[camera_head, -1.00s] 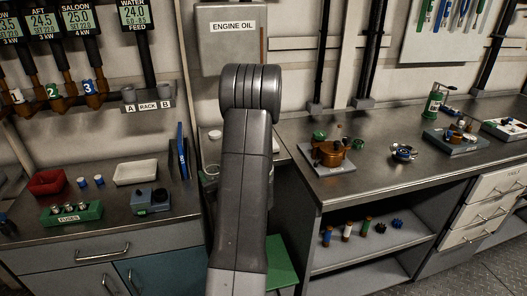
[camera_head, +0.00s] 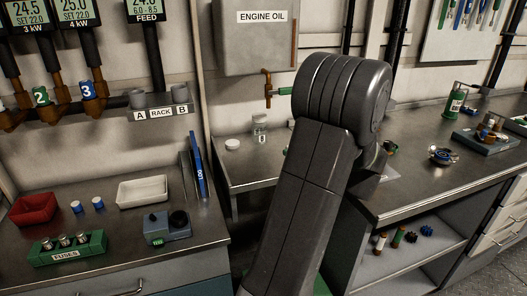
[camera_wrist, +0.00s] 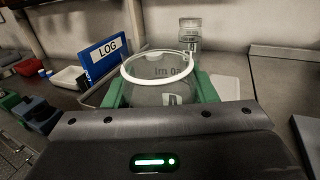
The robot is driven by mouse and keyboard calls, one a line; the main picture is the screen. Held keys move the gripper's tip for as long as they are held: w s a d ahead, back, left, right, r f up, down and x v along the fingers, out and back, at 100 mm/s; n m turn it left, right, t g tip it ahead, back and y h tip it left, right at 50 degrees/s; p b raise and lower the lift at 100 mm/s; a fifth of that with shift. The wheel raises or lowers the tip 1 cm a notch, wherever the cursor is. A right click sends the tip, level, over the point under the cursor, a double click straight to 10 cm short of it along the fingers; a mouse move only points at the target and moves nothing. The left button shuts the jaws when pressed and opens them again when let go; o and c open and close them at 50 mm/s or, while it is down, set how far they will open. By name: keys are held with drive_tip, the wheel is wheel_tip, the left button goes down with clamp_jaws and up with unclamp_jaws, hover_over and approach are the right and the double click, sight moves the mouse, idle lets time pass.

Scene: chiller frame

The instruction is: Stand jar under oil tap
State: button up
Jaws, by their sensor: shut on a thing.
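In the wrist view, my gripper (camera_wrist: 160,88) has its green fingers shut on a clear open jar (camera_wrist: 158,97) with a white rim; a marking on its glass is hard to read. The head view hides my gripper and this jar behind my arm. The oil tap (camera_head: 268,86), brown with a green handle, hangs under the grey ENGINE OIL tank (camera_head: 255,45) in the head view.
A white disc (camera_head: 232,144) lies on the shelf left of the second jar. The blue LOG binder (camera_head: 196,165) stands at the left bench's edge. The right worktop (camera_head: 410,185) carries several parts. The shelf's front left looks clear.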

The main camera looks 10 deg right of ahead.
drive_tip(key=f+x, duration=0.1)
drive_tip(key=x, duration=0.4)
drive_tip(key=f+x, duration=0.1)
drive_tip(key=x, duration=0.4)
drive_tip(key=f+p+x, duration=0.1)
drive_tip(key=x, duration=0.4)
drive_tip(key=shift+w+f, duration=0.1)
drive_tip(key=shift+f, duration=0.1)
drive_tip(key=shift+f, duration=0.2)
drive_tip(key=shift+f, duration=0.15)
drive_tip(key=o, duration=1)
drive_tip(key=shift+o, duration=0.2)
